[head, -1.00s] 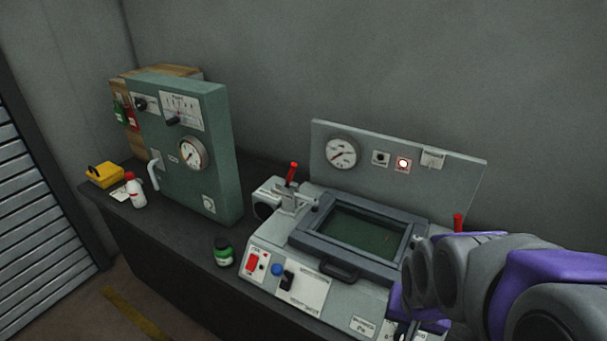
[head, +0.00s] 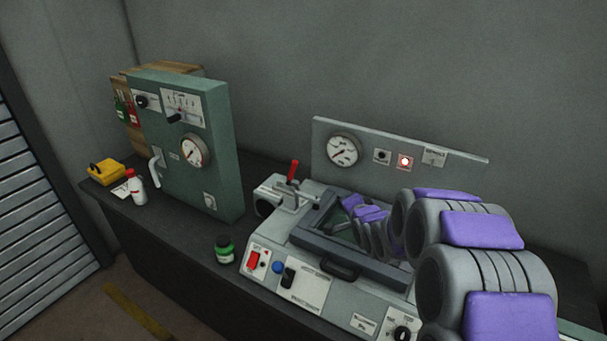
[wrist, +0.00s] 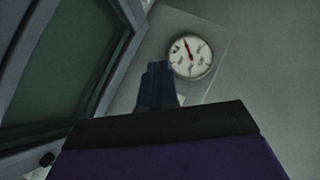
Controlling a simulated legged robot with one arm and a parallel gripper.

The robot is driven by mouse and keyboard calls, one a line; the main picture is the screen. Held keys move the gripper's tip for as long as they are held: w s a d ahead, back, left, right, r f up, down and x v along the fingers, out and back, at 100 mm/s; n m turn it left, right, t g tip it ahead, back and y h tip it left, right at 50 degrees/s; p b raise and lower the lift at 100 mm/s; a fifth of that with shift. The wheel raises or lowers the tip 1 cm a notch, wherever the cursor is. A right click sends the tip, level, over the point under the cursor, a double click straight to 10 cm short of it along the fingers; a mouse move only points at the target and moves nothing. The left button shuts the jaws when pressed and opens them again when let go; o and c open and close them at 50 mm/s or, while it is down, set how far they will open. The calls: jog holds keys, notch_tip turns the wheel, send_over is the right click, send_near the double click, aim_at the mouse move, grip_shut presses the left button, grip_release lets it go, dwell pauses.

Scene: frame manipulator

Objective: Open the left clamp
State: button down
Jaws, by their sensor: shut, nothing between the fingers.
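The left clamp (head: 290,195) is a metal toggle with a red handle (head: 293,171), which stands up and leans slightly right in the head view. It sits at the left side of the dark frame (head: 375,266) on the grey machine. My gripper (wrist: 157,68) shows in the wrist view as dark fingers shut together and empty, with the dial behind them. In the head view my arm reaches over the frame from the right, and its end is to the right of the left clamp, apart from it. The right clamp is hidden behind my arm.
A grey back panel stands behind the frame with a dial (head: 343,150) and a lit red lamp (head: 404,162). A green cabinet (head: 215,150) stands to the left. A green-labelled jar (head: 224,250) is on the dark bench in front of the machine's left side.

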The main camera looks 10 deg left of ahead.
aim_at(292, 173)
jog(key=w+a+f+m+t+y, duration=0.2)
jog(key=w+a+m+t+y, duration=0.2)
jog(key=a+y, duration=0.3)
jog(key=shift+w+a+f+t, duration=0.3)
jog(key=shift+a+f+t, duration=0.1)
jog(key=shift+a, duration=0.8)
jog(key=shift+r, duration=0.1)
jog(key=b+x, duration=0.1)
jog(key=x, duration=0.9)
